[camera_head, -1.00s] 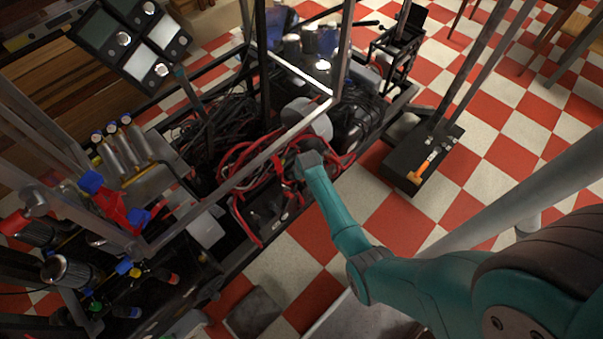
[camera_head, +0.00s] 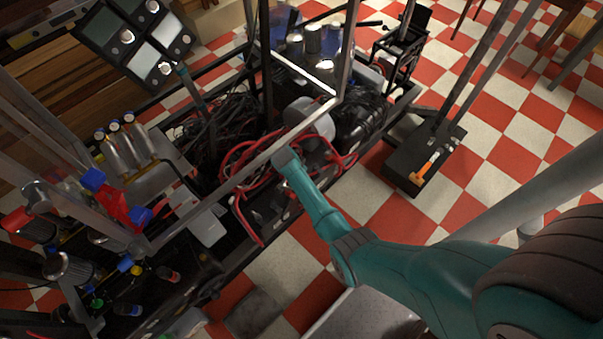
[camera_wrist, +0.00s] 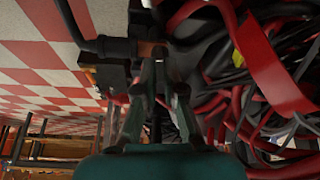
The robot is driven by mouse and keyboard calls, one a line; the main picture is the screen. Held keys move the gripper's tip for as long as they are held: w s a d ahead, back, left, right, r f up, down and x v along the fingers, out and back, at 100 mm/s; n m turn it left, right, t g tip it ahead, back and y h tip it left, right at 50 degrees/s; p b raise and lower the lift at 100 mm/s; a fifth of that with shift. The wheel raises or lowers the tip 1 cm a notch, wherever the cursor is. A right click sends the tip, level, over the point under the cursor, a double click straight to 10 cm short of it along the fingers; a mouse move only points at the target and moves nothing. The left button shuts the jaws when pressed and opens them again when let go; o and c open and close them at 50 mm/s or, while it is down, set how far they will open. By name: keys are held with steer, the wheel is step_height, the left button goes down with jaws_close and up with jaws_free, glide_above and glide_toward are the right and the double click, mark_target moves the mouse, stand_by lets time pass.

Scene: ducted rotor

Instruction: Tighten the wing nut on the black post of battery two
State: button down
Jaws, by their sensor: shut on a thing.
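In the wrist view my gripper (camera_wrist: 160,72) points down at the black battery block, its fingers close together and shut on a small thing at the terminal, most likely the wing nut. The nut and the post are hidden between and behind the fingertips. A copper-coloured lug (camera_wrist: 150,48) on a thick black cable (camera_wrist: 112,46) lies right beside the fingertips. In the head view my arm reaches into the frame among the red cables, and my gripper is hidden there. I cannot read any battery's number.
Red and black cables (camera_wrist: 270,75) crowd the right of the gripper in the wrist view. A metal frame bar (camera_head: 255,160) crosses above the work area in the head view. A black stand with an orange-handled tool (camera_head: 425,168) is at right. Checkered floor (camera_head: 385,215) is open beside the rig.

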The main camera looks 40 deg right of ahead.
steer(key=shift+w+r+m+g, duration=0.15)
steer(key=shift+m+g, duration=0.15)
steer(key=shift+m, duration=0.6)
steer(key=c, duration=1.3)
jaws_free()
steer(key=v, duration=1.2)
